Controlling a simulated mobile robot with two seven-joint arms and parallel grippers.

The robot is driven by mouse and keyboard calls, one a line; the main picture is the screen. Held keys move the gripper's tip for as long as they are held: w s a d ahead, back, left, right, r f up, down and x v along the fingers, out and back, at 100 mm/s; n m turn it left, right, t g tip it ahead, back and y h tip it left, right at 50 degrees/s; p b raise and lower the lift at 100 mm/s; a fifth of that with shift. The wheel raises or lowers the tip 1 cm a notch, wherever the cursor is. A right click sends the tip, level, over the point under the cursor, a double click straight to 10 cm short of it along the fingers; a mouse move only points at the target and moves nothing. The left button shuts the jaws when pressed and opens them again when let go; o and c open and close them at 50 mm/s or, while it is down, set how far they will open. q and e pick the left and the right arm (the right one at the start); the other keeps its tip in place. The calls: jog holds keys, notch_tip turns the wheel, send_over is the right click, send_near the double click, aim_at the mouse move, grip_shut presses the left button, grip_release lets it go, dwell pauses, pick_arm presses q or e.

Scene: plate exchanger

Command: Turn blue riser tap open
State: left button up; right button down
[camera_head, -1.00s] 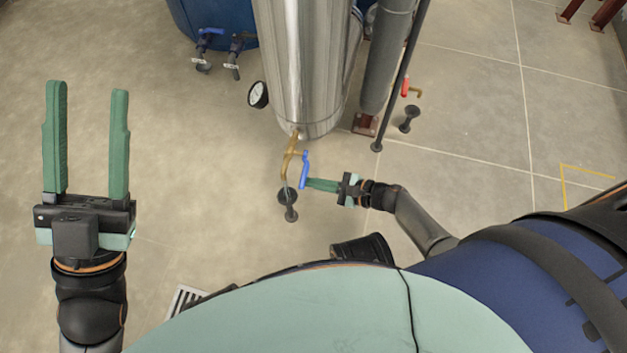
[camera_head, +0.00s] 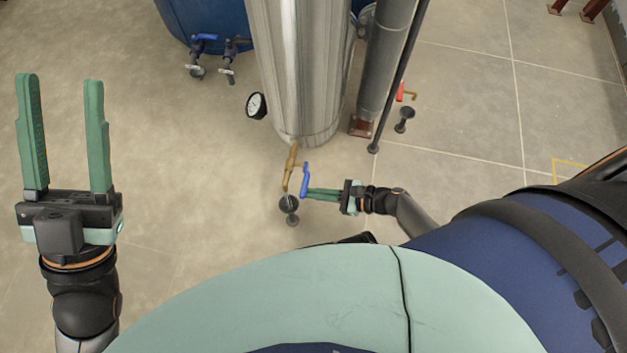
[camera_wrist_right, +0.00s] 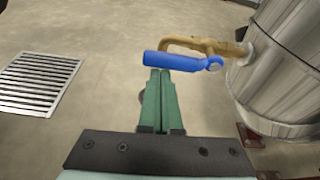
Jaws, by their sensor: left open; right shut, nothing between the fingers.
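The blue riser tap handle (camera_head: 305,179) sits on a brass pipe (camera_head: 291,166) below the steel cylinder. In the right wrist view the blue handle (camera_wrist_right: 184,60) lies roughly level across the picture, just beyond my fingertips, with its pivot at the right on the brass pipe (camera_wrist_right: 200,44). My right gripper (camera_head: 308,194) is shut and empty, its tips right at the handle; I cannot tell whether they touch it. Its closed fingers also show in the right wrist view (camera_wrist_right: 160,73). My left gripper (camera_head: 60,80) is open and empty, far to the left over bare floor.
The steel cylinder (camera_head: 298,70) stands behind the tap, with a dial gauge (camera_head: 257,105) at its left. A grey pipe (camera_head: 384,70) and a red-handled tap (camera_head: 400,91) are at the right. A floor drain (camera_wrist_right: 40,82) shows at left.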

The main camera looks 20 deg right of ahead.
jog(key=p+v, duration=0.3)
jog(key=v, duration=0.9)
jog(key=shift+d, duration=0.2)
jog(key=shift+r, duration=0.1)
